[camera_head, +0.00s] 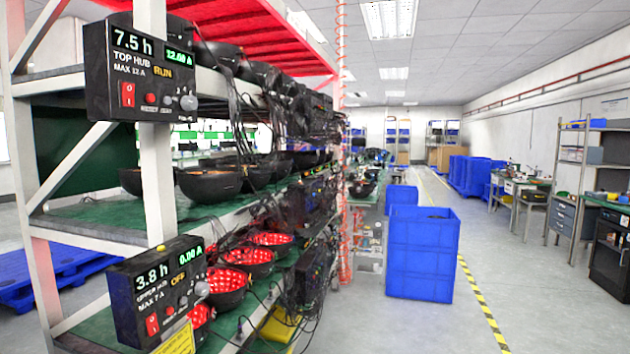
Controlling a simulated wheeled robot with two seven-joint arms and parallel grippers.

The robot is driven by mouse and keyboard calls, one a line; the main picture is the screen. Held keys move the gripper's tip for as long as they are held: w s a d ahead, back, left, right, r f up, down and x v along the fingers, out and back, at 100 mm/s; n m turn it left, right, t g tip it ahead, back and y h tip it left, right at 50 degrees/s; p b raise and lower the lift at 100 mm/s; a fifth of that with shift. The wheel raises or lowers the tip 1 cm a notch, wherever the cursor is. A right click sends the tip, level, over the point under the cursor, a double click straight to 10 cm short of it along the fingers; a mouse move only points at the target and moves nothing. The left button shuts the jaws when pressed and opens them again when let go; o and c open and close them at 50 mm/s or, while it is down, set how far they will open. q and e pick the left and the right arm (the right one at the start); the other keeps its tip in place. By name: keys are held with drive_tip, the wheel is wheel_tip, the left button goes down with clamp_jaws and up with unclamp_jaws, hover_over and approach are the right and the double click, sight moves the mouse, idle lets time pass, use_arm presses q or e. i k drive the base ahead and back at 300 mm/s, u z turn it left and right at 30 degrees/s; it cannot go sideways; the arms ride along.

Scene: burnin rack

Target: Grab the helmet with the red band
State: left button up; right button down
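Black bowl-shaped helmets stand open side up on the rack at the left. On the middle shelf, a dark helmet (210,185) sits near the front, with others behind it. On the lower shelf, several helmets glow red inside, among them a near one (228,298) and one farther back (271,240). More dark helmets and cables crowd the upper shelf (222,52). I cannot make out a red band around any helmet; the red I see is inside the lower ones. Neither of my grippers is in view.
A top hub box (100,75) reading 7.5 h and a lower hub box (125,300) reading 3.8 h are on the rack's front post. Cables hang along the rack's side. Blue crates (420,262) stand right of it. The aisle floor (540,300) is clear.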

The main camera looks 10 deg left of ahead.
sight(259, 181)
drive_tip(key=z, duration=0.9)
drive_tip(key=i, duration=1.25)
drive_tip(key=u, duration=1.05)
drive_tip(key=i, duration=0.75)
drive_tip(key=u, duration=0.75)
